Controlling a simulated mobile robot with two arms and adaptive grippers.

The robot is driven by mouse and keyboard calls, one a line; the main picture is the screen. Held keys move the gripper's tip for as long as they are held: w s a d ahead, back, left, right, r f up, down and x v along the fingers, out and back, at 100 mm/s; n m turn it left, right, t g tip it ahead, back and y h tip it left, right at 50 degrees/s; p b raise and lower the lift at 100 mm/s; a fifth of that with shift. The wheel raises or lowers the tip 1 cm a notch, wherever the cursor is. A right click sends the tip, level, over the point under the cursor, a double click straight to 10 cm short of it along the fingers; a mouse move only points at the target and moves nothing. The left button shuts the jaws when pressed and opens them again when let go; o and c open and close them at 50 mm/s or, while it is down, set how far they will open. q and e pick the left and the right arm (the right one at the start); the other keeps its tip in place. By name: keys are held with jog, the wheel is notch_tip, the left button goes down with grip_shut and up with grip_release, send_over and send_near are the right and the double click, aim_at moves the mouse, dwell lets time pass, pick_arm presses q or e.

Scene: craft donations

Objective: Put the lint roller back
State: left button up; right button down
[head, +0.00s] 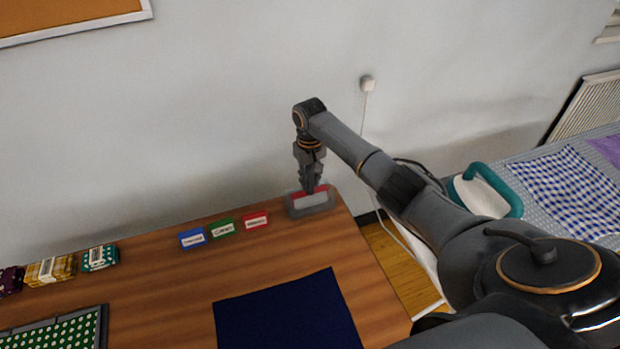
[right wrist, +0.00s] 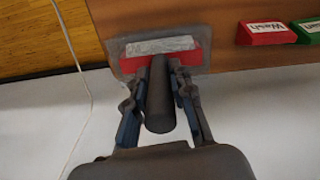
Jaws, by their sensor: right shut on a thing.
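The lint roller has a white roll and red part (head: 312,200) and a dark handle. My right gripper (head: 312,186) points down at the far right corner of the wooden table, its fingers around the handle. In the right wrist view, the dark handle (right wrist: 160,100) is between the two fingers of the gripper (right wrist: 162,75), and the white roll (right wrist: 160,45) lies beyond it. A shallow grey tray (head: 326,208) surrounds the roll's outline. I cannot tell whether the roll touches the tray floor. My left gripper is out of view.
Blue (head: 192,238), green (head: 222,229) and red (head: 256,221) labelled blocks stand left of the tray. A dark blue mat (head: 285,315) lies nearer on the table. Folded fabrics (head: 50,269) are at the left. The wall is close behind; an ironing board (head: 530,205) is right.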

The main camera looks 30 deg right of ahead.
jog(key=shift+f, duration=0.3)
jog(key=c, duration=1.2)
grip_release()
jog(key=shift+o, duration=0.2)
notch_tip(320, 180, up, 13)
jog(key=shift+a+f+b, duration=0.1)
jog(key=shift+f+b, duration=0.05)
jog(key=shift+b, duration=0.35)
